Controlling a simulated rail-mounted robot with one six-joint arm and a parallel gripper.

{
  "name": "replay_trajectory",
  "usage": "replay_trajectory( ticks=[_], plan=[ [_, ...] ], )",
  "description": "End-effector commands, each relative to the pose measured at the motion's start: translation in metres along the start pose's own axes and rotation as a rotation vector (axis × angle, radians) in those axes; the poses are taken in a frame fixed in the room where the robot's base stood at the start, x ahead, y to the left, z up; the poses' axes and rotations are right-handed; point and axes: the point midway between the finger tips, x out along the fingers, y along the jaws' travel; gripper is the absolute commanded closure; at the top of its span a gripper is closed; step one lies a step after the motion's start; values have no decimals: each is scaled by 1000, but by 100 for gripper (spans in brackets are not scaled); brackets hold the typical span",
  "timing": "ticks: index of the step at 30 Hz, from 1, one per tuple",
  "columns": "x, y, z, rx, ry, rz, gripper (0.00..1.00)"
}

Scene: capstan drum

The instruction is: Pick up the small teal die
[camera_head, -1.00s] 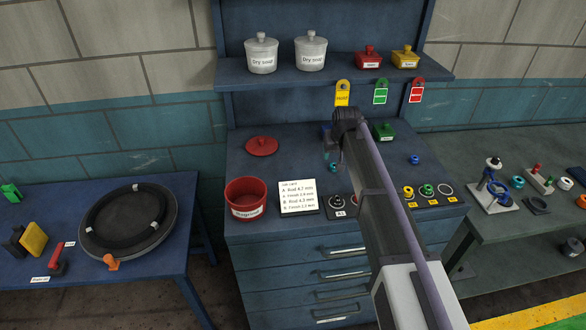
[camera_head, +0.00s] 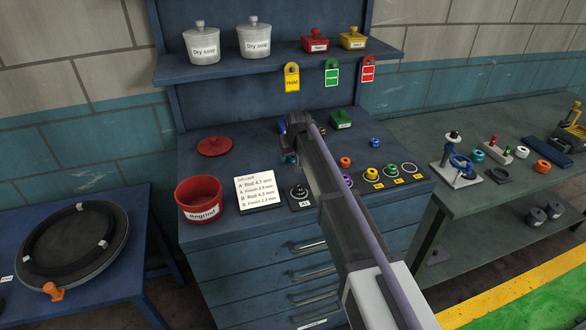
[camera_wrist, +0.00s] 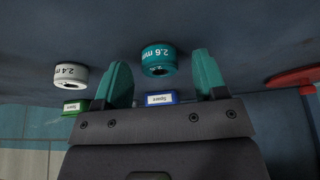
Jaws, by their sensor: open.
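The small teal die (camera_wrist: 157,62), a short ring marked 2.6 mm, stands on the dark blue worktop in the wrist view. My gripper (camera_wrist: 160,80) is open, with one teal finger to each side of the die in the picture and nothing held. The die appears beyond the fingertips, and I see no contact. In the head view my gripper (camera_head: 290,157) is low over the workbench (camera_head: 240,235), right of the red lid. I cannot make out the teal die there; my arm covers that area.
A white 2.4 mm die (camera_wrist: 70,75) is left of the teal one in the wrist view. A blue box (camera_wrist: 160,99) and a green box (camera_wrist: 76,107) lie beyond. A red lid (camera_head: 214,146), red pot (camera_head: 199,200) and white card (camera_head: 260,192) share the bench.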

Motion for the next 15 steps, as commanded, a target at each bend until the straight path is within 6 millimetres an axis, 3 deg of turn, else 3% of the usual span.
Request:
replay_trajectory(
  ticks=[1, 6, 15],
  plan=[
    [8, 0, 1, 0, 0, 0, 35],
    [3, 0, 0, 0, 0, 0, 35],
    [3, 0, 0, 0, 0, 0, 62]
  ],
)
